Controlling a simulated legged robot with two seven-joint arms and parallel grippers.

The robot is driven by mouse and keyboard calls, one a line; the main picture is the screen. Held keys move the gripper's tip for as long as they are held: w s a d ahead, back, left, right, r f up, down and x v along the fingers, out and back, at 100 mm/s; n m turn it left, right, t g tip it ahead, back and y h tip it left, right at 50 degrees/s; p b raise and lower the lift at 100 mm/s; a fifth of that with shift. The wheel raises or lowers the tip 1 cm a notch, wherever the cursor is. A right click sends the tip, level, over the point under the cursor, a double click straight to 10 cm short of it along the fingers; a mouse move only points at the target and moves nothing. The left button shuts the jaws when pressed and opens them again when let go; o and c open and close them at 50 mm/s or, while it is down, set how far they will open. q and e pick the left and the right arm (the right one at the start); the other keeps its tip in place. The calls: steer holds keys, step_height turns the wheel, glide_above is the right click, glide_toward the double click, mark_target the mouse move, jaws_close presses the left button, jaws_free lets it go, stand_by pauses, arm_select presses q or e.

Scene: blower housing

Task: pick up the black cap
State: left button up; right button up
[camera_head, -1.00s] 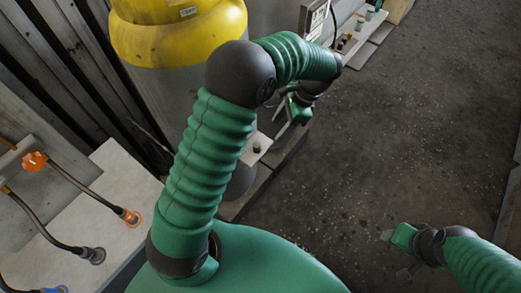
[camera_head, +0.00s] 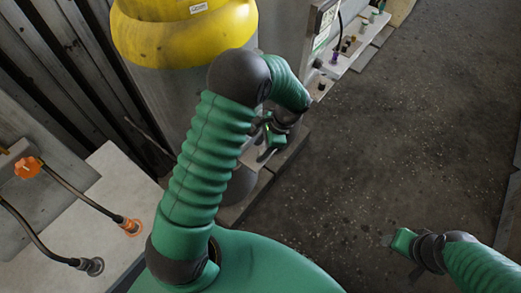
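Small dark pieces sit on the pale ledge (camera_head: 358,48) at the upper right; one dark piece (camera_head: 345,47) could be the black cap, but it is too small to be sure. Another dark piece (camera_head: 321,87) sits on a lower pale block. My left gripper (camera_head: 264,137) is down beside the grey cylinder's base, its fingers apart, with nothing seen between them. It partly hides the low pale shelf behind it. My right gripper (camera_head: 401,254) hangs over the bare floor at the lower right, its fingers apart and empty.
A grey cylinder with a yellow top (camera_head: 183,35) stands behind my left arm. A pale bench (camera_head: 123,190) at the left carries hoses with an orange connector (camera_head: 131,227) and a dark connector (camera_head: 93,266). The dark floor (camera_head: 400,130) at centre right is clear.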

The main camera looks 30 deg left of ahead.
mark_target(259, 149)
arm_select(q)
steer(key=shift+d+r, duration=0.1)
steer(key=shift+d, duration=0.5)
jaws_close()
steer(key=shift+a, duration=0.25)
steer(key=shift+r, duration=0.2)
step_height(259, 149, up, 3)
steer(key=shift+w+d+r+p, duration=0.1)
steer(key=shift+d+r+p, duration=0.1)
steer(key=shift+p, duration=0.3)
steer(key=s+d+r, duration=0.1)
steer(key=s+d, duration=0.6)
steer(key=d, duration=0.7)
steer(key=shift+s, duration=0.2)
arm_select(e)
steer(key=shift+d+r, duration=0.45)
steer(key=shift+r, duration=0.15)
arm_select(q)
steer(key=shift+r, duration=0.1)
